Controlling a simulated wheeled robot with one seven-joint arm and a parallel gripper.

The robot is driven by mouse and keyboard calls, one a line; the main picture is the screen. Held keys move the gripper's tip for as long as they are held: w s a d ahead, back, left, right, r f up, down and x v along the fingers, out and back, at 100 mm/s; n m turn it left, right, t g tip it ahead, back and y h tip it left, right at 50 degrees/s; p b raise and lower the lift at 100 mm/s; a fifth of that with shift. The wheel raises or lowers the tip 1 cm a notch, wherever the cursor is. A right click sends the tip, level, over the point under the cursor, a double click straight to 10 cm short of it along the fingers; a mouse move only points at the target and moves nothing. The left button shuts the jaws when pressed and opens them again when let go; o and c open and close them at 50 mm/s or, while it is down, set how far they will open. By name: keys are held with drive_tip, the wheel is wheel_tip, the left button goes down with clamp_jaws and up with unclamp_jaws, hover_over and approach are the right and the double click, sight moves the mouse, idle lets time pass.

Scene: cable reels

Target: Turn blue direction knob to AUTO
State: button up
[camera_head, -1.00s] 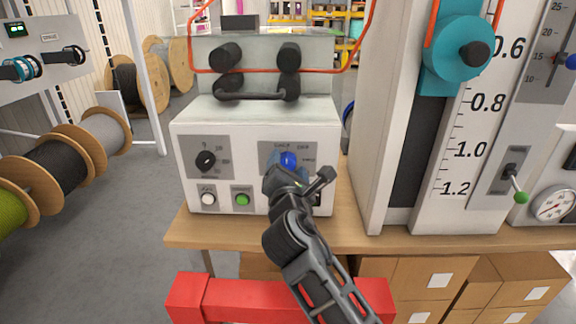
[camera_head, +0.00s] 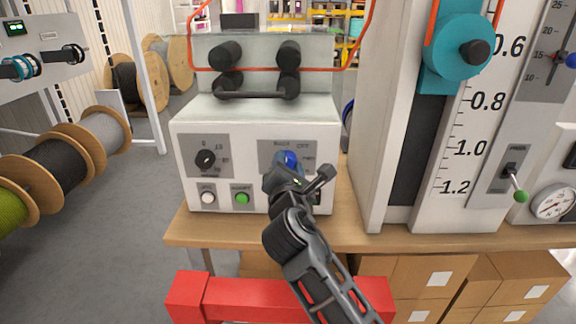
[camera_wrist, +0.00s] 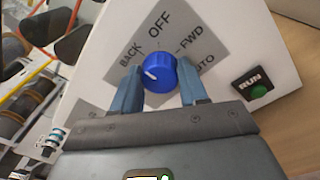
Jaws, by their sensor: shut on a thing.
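The blue direction knob (camera_wrist: 160,73) is on a grey plate on the front of the white machine. It also shows in the head view (camera_head: 288,160), partly hidden by my gripper. In the wrist view its white pointer mark faces left, on the BACK side. The AUTO label (camera_wrist: 203,63) is on the opposite side, right of the knob and partly covered by a finger. My gripper (camera_wrist: 160,88) is shut on the knob, with one blue-grey finger at each side. In the head view my arm reaches up to it from below.
A green RUN button (camera_wrist: 259,90) is right of the knob plate. A black knob (camera_head: 206,160), a white button (camera_head: 208,198) and a green button (camera_head: 242,198) are further left on the machine. A tall scale panel (camera_head: 470,130) stands to the right.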

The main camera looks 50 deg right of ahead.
drive_tip(key=shift+w+a+f+m+g+h+b, duration=0.1)
drive_tip(key=shift+f+m+g+h+b, duration=0.1)
drive_tip(key=shift+m+b, duration=3.8)
drive_tip(key=shift+d+f+m+g+h+b, duration=0.1)
drive_tip(key=shift+f+m+g+h+b, duration=0.1)
drive_tip(key=shift+m+b, duration=3.8)
drive_tip(key=shift+w+a+f+m+g+h+b, duration=0.15)
drive_tip(key=shift+m+b, duration=2.05)
drive_tip(key=shift+m, duration=3.6)
drive_tip(key=shift+s+r+m, duration=0.1)
drive_tip(key=shift+m, duration=0.2)
drive_tip(key=o, duration=1.1)
drive_tip(key=shift+c, duration=0.2)
drive_tip(key=shift+r, duration=0.1)
